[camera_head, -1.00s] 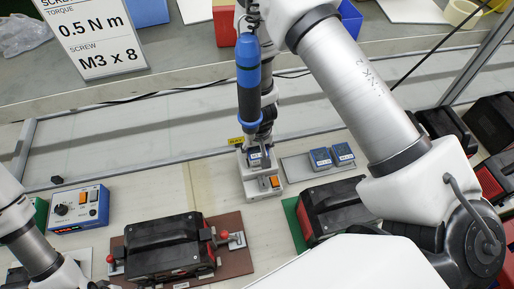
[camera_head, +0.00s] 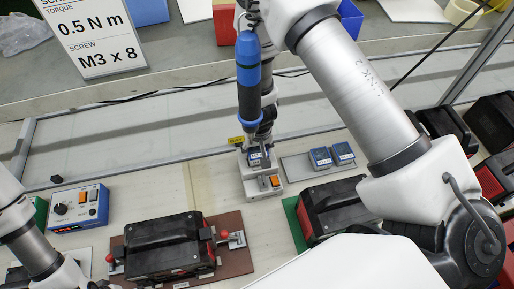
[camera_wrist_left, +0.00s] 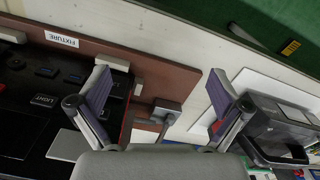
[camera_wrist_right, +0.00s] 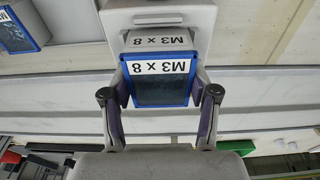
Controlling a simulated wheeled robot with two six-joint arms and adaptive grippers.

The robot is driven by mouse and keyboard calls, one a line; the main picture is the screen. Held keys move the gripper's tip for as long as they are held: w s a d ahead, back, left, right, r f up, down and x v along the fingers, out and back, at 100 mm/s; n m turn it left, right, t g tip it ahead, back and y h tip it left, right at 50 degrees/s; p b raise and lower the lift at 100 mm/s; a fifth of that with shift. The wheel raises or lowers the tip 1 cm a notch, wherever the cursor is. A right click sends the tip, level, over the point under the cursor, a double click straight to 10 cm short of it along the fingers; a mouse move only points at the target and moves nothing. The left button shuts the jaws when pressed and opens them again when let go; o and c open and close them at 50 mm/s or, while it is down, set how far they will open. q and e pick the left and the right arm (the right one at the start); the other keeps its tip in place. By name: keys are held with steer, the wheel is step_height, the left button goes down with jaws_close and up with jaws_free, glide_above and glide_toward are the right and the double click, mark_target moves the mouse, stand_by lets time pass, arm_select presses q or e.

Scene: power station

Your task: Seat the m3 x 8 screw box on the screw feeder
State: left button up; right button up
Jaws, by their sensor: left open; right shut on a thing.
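The M3 x 8 screw box (camera_wrist_right: 158,80) is a small blue-rimmed box with a white label and dark window. In the right wrist view it sits between the fingers of my right gripper (camera_wrist_right: 160,105), which is shut on it. The box is against the pale screw feeder (camera_wrist_right: 160,18), whose own M3 x 8 label shows just behind it. In the head view the box (camera_head: 257,159) is at the feeder (camera_head: 262,188); I cannot tell whether it is fully seated. My left gripper (camera_wrist_left: 155,100) is open and empty, by the brown fixture board (camera_wrist_left: 150,75).
A blue screwdriver (camera_head: 249,75) hangs in front of my right gripper. A blue control unit (camera_head: 78,210) and a black-red device (camera_head: 168,246) are to the left. Bare table lies between.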

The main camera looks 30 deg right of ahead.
arm_select(q)
steer(key=shift+f, duration=0.25)
arm_select(e)
steer(key=shift+f, duration=0.4)
steer(key=o, duration=1.3)
steer(key=shift+c, duration=0.2)
steer(key=shift+o, duration=0.3)
steer(key=shift+o, duration=0.8)
arm_select(q)
steer(key=shift+r, duration=0.1)
arm_select(e)
steer(key=shift+r, duration=0.15)
step_height(320, 180, up, 7)
steer(key=p, duration=0.6)
arm_select(q)
step_height(320, 180, up, 6)
